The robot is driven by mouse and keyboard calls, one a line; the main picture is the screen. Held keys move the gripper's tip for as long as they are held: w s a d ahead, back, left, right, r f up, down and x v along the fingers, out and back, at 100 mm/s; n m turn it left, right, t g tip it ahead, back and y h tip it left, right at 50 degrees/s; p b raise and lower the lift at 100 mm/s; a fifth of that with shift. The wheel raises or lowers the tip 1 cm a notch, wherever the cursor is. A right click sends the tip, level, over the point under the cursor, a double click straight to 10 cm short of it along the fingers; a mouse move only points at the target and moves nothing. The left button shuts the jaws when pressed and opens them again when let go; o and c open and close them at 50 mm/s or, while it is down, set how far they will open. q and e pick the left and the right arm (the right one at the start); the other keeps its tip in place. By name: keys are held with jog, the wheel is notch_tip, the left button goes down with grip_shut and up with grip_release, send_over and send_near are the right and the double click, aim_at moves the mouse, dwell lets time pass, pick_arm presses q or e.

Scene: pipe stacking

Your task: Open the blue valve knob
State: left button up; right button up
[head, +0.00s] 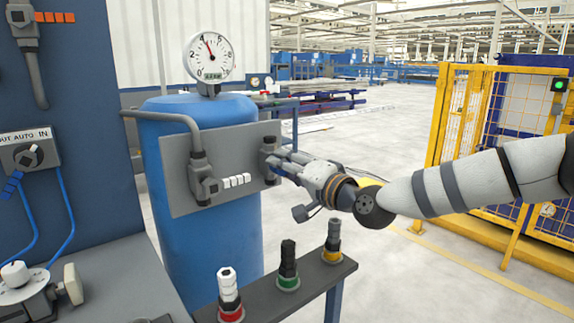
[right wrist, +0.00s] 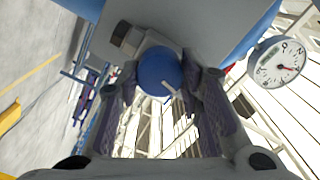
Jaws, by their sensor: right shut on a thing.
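The blue valve knob (right wrist: 158,66) shows in the right wrist view as a round blue disc with a pale pointer mark towards its lower right. My right gripper (right wrist: 160,86) has a finger on each side of it and is shut on it. In the head view my right gripper (head: 277,164) reaches in from the right to the dark grey valve body (head: 268,146) at the right edge of the grey panel. There the knob is mostly hidden by the fingers. My left gripper is not in view.
A blue tank (head: 213,258) stands behind the panel (head: 190,158), with a pressure gauge (head: 209,57) on top. A grey shelf (head: 310,275) with several coloured-base connectors is in front. A yellow fence (head: 437,140) is at right; open floor lies between.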

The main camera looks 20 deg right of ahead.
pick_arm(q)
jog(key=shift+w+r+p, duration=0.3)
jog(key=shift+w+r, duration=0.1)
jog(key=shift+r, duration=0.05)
pick_arm(e)
jog(key=shift+r+n, duration=0.1)
jog(key=shift+n, duration=1.1)
jog(key=o, duration=1.2)
jog(key=shift+c, duration=0.2)
jog(key=v, duration=1.2)
